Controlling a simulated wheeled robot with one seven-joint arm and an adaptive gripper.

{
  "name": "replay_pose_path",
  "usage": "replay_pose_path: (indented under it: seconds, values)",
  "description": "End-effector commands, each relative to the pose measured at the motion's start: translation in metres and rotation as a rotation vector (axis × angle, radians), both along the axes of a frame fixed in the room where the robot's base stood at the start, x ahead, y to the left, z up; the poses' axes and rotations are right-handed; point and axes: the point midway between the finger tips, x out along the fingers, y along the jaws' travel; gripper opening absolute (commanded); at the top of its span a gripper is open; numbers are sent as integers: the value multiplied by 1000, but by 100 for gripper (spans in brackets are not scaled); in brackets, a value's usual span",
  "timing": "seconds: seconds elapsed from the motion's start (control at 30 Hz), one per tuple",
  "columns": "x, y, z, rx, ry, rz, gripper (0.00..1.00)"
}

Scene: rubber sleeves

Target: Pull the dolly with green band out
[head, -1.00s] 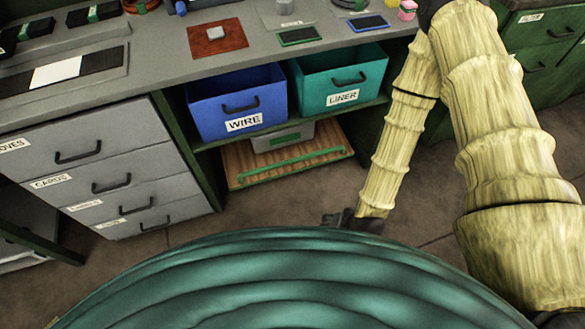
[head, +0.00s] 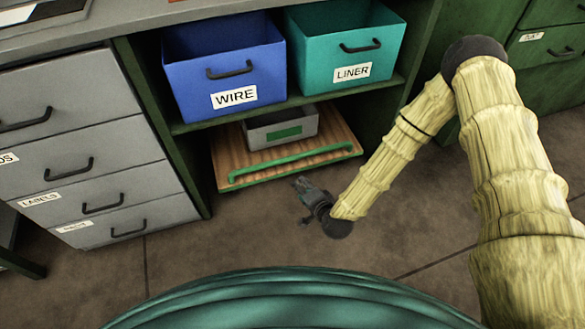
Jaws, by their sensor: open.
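The dolly (head: 234,165) is a low wooden board under the shelf, with a green bar (head: 290,164) along its front edge. A grey bin (head: 267,133) with a green label stands on it. The dolly's front part sticks out a little from under the shelf, and its back is hidden. My gripper (head: 298,181) is open and empty, low over the floor just in front of the green bar. It looks apart from the bar, though the exact gap is hard to tell.
A blue WIRE bin (head: 225,70) and a teal LINER bin (head: 345,45) stand on the shelf (head: 200,124) above. Grey drawers (head: 90,150) are at the left, a green cabinet (head: 545,60) at the right. The brown floor (head: 240,235) before the dolly is clear.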

Motion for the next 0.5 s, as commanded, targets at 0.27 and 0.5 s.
replay_pose_path:
  seconds: [0.27, 0.5]
  values:
    - [53, 4, -42, 176, -116, -118, 42]
    - [83, 2, -50, 284, -186, -182, 42]
